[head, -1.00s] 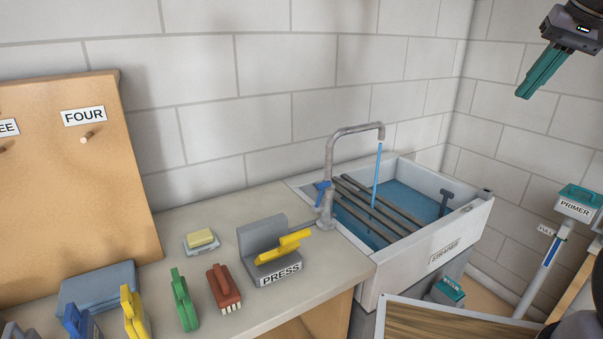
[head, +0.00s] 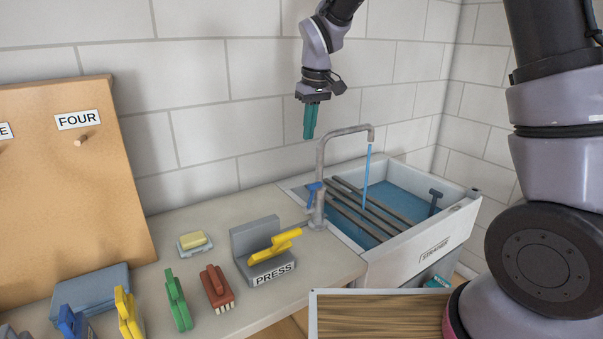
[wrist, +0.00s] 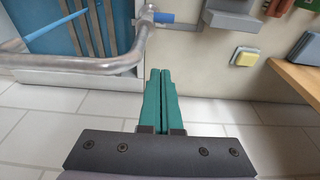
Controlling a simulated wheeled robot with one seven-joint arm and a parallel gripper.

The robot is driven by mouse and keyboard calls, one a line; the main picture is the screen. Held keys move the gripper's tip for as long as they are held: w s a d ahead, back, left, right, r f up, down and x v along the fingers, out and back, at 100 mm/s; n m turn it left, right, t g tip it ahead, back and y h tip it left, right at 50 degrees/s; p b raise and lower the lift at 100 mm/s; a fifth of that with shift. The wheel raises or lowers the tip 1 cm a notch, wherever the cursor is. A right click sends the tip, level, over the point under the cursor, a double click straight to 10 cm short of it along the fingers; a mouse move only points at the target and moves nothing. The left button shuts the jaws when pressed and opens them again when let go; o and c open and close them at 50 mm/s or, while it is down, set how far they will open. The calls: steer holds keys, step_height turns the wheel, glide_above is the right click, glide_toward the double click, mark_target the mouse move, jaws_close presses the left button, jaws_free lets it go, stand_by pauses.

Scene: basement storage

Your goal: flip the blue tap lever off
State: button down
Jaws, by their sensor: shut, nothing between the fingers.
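The blue tap lever (head: 313,190) sits on the left side of the grey tap (head: 320,165), low on its upright. In the wrist view the lever (wrist: 163,17) sticks out sideways from the tap's base, near the top of the picture. A blue stream of water (head: 366,178) falls from the spout into the sink. My gripper (head: 309,134), with teal fingers, points down above and slightly left of the tap, apart from the lever. Its fingers (wrist: 159,75) are together and empty in the wrist view.
The white sink (head: 425,245) holds blue water under several dark bars (head: 372,215). Left of the tap on the counter stand the grey PRESS block with a yellow handle (head: 272,247), a soap dish (head: 194,241) and several coloured brushes. A pegboard (head: 75,190) leans at the left.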

steer(key=shift+a, duration=0.1)
steer(key=shift+f, duration=0.15)
glide_above(312, 198)
steer(key=w, duration=0.2)
steer(key=f, duration=1)
steer(key=shift+s+a+f, duration=0.25)
steer(key=shift+a+f, duration=0.1)
steer(key=shift+s+d+f, duration=0.25)
steer(key=shift+s, duration=0.15)
steer(key=shift+d, duration=0.1)
